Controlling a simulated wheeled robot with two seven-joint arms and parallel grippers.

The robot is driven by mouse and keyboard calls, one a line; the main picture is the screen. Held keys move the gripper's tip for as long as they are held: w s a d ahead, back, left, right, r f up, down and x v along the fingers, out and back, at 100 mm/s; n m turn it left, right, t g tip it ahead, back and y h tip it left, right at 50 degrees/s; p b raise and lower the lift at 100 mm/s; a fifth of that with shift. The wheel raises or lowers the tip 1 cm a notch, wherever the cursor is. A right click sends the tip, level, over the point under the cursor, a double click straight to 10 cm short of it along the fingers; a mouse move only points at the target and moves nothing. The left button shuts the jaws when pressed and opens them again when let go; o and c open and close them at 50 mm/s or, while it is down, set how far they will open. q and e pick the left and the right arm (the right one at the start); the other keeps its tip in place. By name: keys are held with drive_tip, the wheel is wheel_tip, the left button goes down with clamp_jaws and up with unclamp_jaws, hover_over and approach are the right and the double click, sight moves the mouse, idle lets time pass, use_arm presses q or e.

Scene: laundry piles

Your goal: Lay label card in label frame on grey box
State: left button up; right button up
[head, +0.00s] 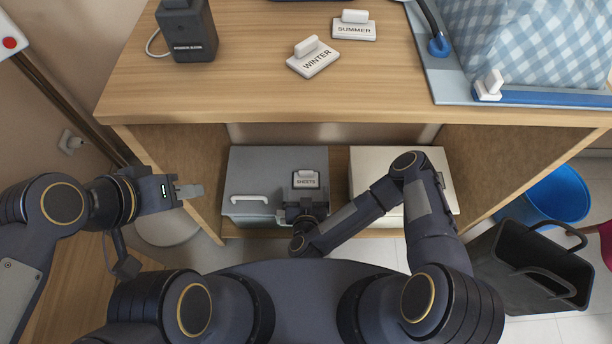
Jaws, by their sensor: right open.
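The grey box (250,165) stands on the left of the shelf under the table, with a pale handle on its lid. The SHEETS label card (306,183), white with a small grip, is on the right part of the lid. A dark border, seemingly the label frame, shows around it; whether the card lies fully flat in it is too small to tell. My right gripper (305,204) is open just in front of the card, at the box's near edge, partly hiding that area. My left gripper (190,191) is left of the box, away from it and empty; its finger gap is unclear.
A cream box (365,160) stands right of the grey one, partly behind my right arm. WINTER (314,62) and SUMMER (354,30) cards lie on the table (230,95). A blue bin (555,197) and dark basket (520,265) stand on the floor at right.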

drive_tip(key=p+v, duration=0.2)
drive_tip(key=v, duration=0.2)
drive_tip(key=shift+s+r, duration=0.15)
drive_tip(key=shift+r, duration=0.1)
use_arm(q)
wheel_tip(320, 180, up, 4)
drive_tip(key=shift+f+p, duration=0.1)
drive_tip(key=shift+p, duration=0.2)
use_arm(e)
drive_tip(key=shift+s, duration=0.4)
